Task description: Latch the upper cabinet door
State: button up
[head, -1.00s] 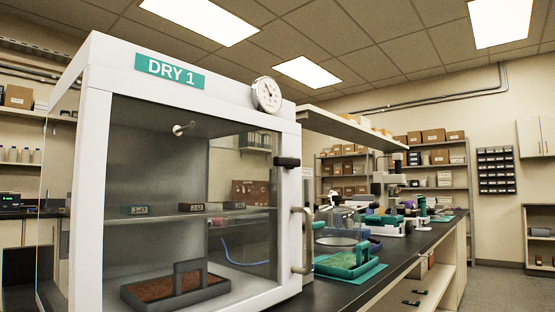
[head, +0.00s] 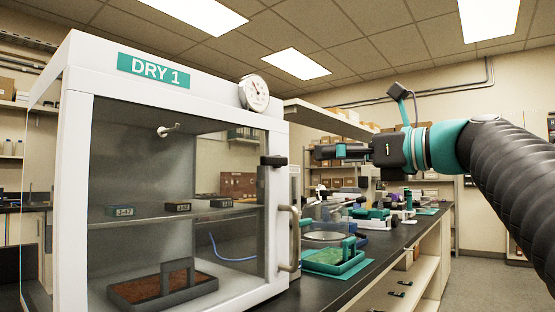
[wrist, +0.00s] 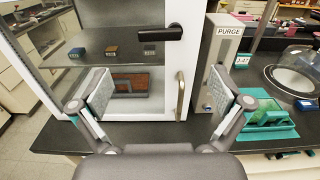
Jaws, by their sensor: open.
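The white cabinet labelled DRY 1 (head: 153,69) stands at left on the black bench. Its glazed door (head: 275,205) appears closed against the frame. A black latch lever (head: 273,161) lies roughly horizontal on the door's right side; it shows in the wrist view (wrist: 160,33) too. Below it is a vertical metal pull handle (head: 287,238), also in the wrist view (wrist: 180,95). My gripper (head: 318,152) is to the right of the lever, apart from it, at about its height in the head view. In the wrist view my gripper (wrist: 158,95) is open and empty, facing the cabinet front.
A grey PURGE box (wrist: 222,62) stands right of the cabinet. A green tray (head: 335,262) and a round clear-covered device (head: 325,228) sit on the bench (head: 375,240). A dial gauge (head: 254,93) is on the cabinet's upper front. Small labelled blocks and a framed brown tray are inside the cabinet.

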aim_at(278, 158)
jog(key=p+x, duration=0.1)
jog(key=x, duration=1.2)
jog(key=shift+w+a, duration=0.1)
jog(key=shift+a, duration=0.1)
jog(key=c, duration=1.1)
